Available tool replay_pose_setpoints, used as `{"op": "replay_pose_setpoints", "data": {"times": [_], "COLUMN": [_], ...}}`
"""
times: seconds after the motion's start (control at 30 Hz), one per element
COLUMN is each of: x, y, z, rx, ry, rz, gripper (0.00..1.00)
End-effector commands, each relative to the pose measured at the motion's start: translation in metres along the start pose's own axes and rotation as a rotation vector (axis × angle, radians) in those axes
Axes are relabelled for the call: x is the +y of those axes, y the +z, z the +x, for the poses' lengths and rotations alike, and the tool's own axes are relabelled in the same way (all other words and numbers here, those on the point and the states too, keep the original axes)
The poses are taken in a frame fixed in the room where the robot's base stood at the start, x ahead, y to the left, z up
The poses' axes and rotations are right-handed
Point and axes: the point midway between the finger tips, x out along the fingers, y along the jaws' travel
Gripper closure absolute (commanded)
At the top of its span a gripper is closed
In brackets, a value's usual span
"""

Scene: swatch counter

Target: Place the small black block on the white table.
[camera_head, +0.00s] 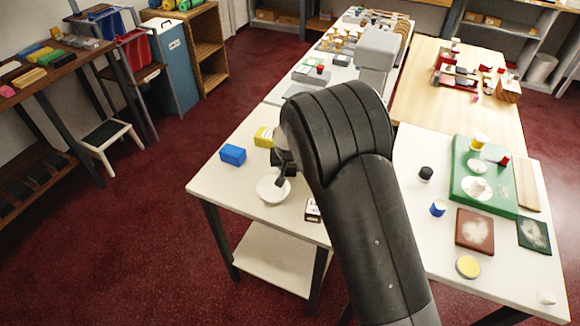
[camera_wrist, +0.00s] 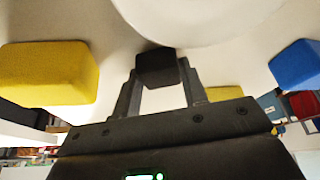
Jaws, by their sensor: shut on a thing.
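My gripper (camera_wrist: 158,85) is shut on the small black block (camera_wrist: 158,67), which sits between its two fingertips. In the head view my gripper (camera_head: 283,172) is over the white table (camera_head: 217,181), just above a white round dish (camera_head: 273,190). The block is not clearly visible there. The dish also shows in the wrist view (camera_wrist: 200,18), beside the block. I cannot tell whether the block touches anything below it.
A blue block (camera_head: 233,154) and a yellow block (camera_head: 264,137) stand near the gripper. The wrist view shows two yellow blocks. A small dark box (camera_head: 313,210) lies right of the dish. The table's front left corner is clear. My arm hides the middle.

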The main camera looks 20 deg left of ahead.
Motion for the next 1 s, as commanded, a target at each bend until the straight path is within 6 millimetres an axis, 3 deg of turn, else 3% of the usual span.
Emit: {"op": "replay_pose_setpoints", "data": {"times": [0.1,0.13,0.37,0.73,1.0], "x": [0.0,0.0,0.0,0.0,-0.001], "y": [0.001,0.001,0.001,-0.001,-0.001], "z": [0.003,0.003,0.003,-0.005,-0.051], "rx": [-0.001,-0.001,-0.001,0.001,0.003], "ry": [0.0,0.0,0.0,-0.001,-0.002], "rz": [0.0,0.0,0.0,0.0,-0.001], "gripper": [0.86,0.59,0.4,0.39,0.39]}}
